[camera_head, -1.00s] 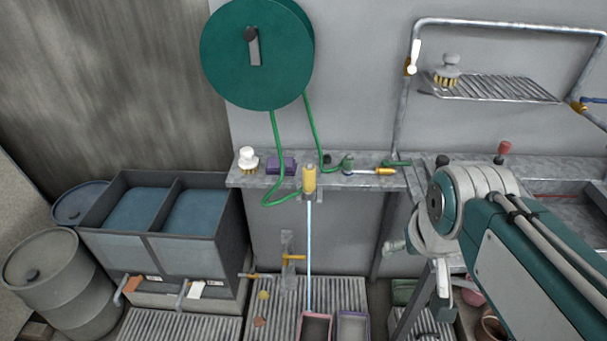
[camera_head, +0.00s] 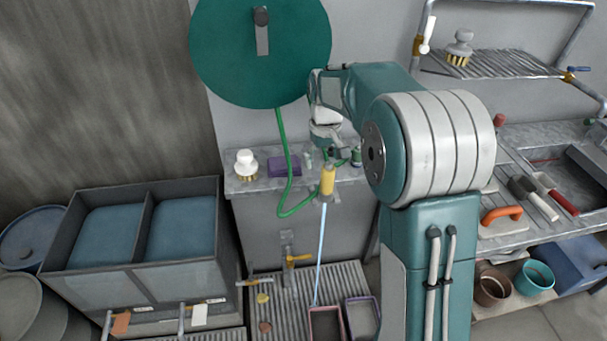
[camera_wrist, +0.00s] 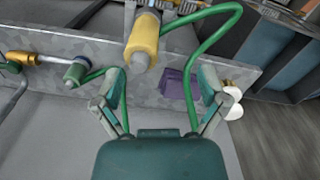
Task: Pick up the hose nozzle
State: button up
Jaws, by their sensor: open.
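The hose nozzle (camera_head: 327,180) is a yellow grip on a green hose (camera_head: 281,150), hanging at the front edge of the shelf. In the wrist view the nozzle (camera_wrist: 142,40) is at the top, just beyond my fingertips and left of centre. My gripper (camera_wrist: 160,80) is open and empty, its two fingers spread apart. In the head view my gripper (camera_head: 332,150) is just above the nozzle, partly hidden by my arm. The nozzle is not between the fingers.
A green hose reel (camera_head: 262,50) hangs on the wall. A white brush (camera_head: 246,165) and a purple block (camera_head: 284,166) rest on the shelf (camera_head: 240,187). A second yellow-handled tool (camera_wrist: 25,57) lies left of the nozzle in the wrist view. Trays (camera_head: 362,318) stand below.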

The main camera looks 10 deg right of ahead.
aim_at(326, 179)
jog(key=shift+w+d+f, duration=0.15)
jog(key=shift+w+f, duration=0.1)
jog(key=shift+w, duration=0.05)
jog(key=d+f, duration=0.3)
jog(key=shift+d+f, duration=0.1)
jog(key=shift+f, duration=0.1)
jog(key=a+f, duration=0.2)
jog(key=f, duration=0.2)
jog(key=shift+w+a+f, duration=0.1)
jog(key=shift+w+a, duration=0.2)
jog(key=shift+a, duration=0.1)
jog(key=shift+d, duration=0.85)
jog(key=shift+c, duration=1.2)
jog(key=shift+d, duration=0.15)
jog(key=c, duration=0.9)
jog(key=shift+a, duration=0.25)
grip_shut()
jog(key=shift+a, duration=0.3)
